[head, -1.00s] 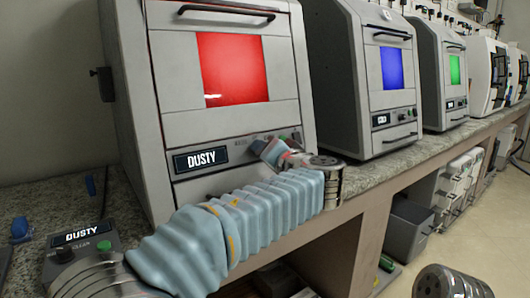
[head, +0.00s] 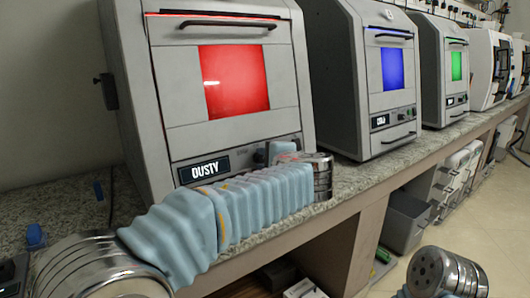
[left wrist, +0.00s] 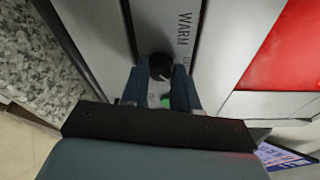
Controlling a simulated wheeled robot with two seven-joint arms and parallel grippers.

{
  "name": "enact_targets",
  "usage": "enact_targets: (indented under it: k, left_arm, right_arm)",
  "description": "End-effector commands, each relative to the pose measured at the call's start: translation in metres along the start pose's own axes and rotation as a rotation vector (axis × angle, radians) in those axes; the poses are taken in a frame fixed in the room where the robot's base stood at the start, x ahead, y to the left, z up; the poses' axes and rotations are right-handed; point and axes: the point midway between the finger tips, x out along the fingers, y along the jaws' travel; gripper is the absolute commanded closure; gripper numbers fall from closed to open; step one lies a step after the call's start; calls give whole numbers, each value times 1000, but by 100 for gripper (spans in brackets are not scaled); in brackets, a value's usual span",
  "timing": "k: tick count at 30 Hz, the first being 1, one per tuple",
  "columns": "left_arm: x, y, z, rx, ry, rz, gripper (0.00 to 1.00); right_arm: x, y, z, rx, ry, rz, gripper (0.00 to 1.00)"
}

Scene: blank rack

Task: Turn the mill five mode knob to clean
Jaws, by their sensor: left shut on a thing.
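The grey machine (head: 120,60) at the left of the head view has a red window (head: 233,82) and a display reading DUSTY (head: 203,168). My left gripper (head: 268,153) is at its front panel, to the right of the display, and hides the knob there. In the left wrist view, my left gripper (left wrist: 160,78) has its two fingers on either side of a black knob (left wrist: 162,66) and is shut on it. The panel label WARM shows beside the knob, and a second label is mostly cut off by a finger. The knob's pointer setting is unclear. My right gripper is not in view.
A machine with a blue window (head: 392,69) and one with a green window (head: 456,61) stand further right on the stone counter (head: 345,178). A green button (left wrist: 166,101) lies close by the fingers. A blue object (head: 36,237) lies on the counter at left.

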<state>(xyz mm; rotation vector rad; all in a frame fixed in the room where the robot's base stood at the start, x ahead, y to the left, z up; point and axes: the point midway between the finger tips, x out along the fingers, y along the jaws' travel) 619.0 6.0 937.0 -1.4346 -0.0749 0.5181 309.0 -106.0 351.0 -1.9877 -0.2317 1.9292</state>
Motion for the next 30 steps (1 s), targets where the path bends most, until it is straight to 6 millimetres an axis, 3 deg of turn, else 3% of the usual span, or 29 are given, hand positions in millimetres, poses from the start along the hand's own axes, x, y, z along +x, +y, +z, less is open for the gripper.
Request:
enact_targets:
  k: [12, 30]
  left_arm:
    - [0, -1, -1, 252, 1, 55, 100]
    - [0, -1, -1, 321, 1, 70, 100]
  right_arm:
    - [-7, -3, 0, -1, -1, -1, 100]
    - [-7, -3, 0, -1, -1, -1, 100]
